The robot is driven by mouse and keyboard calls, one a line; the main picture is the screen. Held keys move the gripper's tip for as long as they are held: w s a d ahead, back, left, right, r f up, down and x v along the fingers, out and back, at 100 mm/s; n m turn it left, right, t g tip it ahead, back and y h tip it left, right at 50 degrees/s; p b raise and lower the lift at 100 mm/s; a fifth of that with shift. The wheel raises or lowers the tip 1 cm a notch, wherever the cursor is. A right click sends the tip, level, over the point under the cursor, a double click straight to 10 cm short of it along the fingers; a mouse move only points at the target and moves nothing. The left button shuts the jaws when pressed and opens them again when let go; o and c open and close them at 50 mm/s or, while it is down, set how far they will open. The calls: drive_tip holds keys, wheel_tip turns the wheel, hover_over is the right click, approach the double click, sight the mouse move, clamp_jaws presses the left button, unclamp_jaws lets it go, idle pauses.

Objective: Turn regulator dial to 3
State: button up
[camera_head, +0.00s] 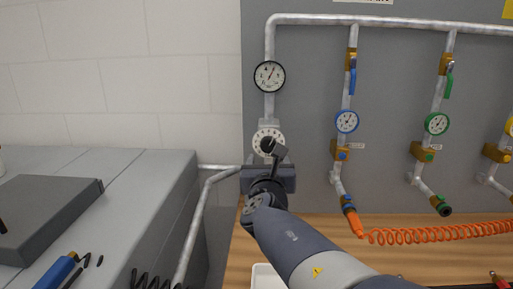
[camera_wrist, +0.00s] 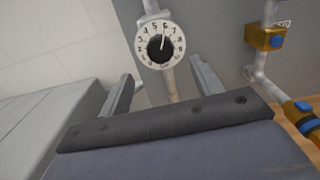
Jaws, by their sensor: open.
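The regulator dial (camera_wrist: 160,46) is a white disc with black numbers and a black centre knob, on a vertical grey pipe. In the wrist view its white pointer line points up, near the 6. The dial also shows in the head view (camera_head: 268,141), partly covered by my gripper (camera_head: 273,160). In the wrist view my gripper (camera_wrist: 162,88) is open, with its two fingers apart below and to either side of the dial. Nothing is between the fingers except the pipe behind them. The fingers appear clear of the dial.
A pressure gauge (camera_head: 269,76) sits on the pipe above the dial. Blue (camera_head: 347,121) and green (camera_head: 437,123) gauges with brass valves stand on pipes at right. An orange coiled hose (camera_head: 430,235) hangs over the wooden bench. A grey cabinet (camera_head: 150,190) stands at left.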

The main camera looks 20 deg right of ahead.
sight(268, 146)
drive_tip(key=x, duration=0.9)
drive_tip(key=shift+a, duration=0.1)
drive_tip(key=shift+c, duration=0.4)
drive_tip(key=c, duration=0.9)
